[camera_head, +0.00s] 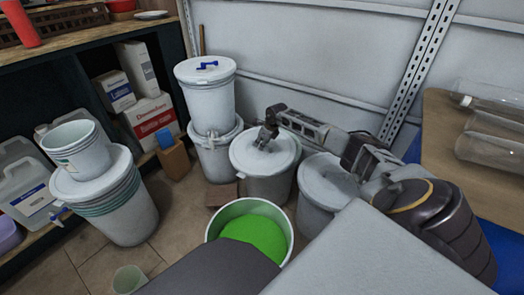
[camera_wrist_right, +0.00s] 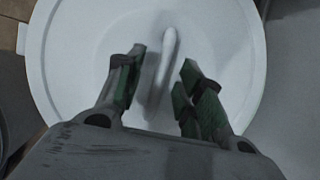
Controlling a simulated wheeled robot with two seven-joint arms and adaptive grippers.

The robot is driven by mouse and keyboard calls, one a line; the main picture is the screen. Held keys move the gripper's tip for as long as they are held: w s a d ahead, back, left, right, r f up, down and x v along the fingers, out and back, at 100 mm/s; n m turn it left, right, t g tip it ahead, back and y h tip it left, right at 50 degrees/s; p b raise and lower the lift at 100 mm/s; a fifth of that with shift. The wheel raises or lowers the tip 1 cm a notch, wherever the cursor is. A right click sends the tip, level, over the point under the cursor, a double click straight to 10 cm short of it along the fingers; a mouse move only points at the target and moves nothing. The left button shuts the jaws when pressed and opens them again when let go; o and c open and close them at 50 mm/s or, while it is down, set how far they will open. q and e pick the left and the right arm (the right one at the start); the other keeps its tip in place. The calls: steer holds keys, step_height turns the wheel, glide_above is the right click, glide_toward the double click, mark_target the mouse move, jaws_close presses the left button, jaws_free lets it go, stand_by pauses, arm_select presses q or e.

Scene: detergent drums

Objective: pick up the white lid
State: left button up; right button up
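The white lid (camera_head: 280,158) sits on a white drum in the middle of the head view. The round lid (camera_wrist_right: 70,60) fills most of the right wrist view, with a raised white handle (camera_wrist_right: 169,45) near its middle. My right gripper (camera_head: 266,138) is over this lid and hides part of it. In the right wrist view its green-padded fingers (camera_wrist_right: 162,78) are apart, one on each side of the handle in the picture. I cannot tell whether they touch it. My left gripper is not in view.
Another lidded drum (camera_head: 326,183) stands close on the right, and stacked drums (camera_head: 207,98) stand behind left. A bucket (camera_head: 287,222) with green contents is in front. Stacked buckets (camera_head: 130,215) stand left. A wooden table (camera_head: 440,125) with clear bottles is at right.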

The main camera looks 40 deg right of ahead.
stand_by(0.3)
jaws_close()
stand_by(0.3)
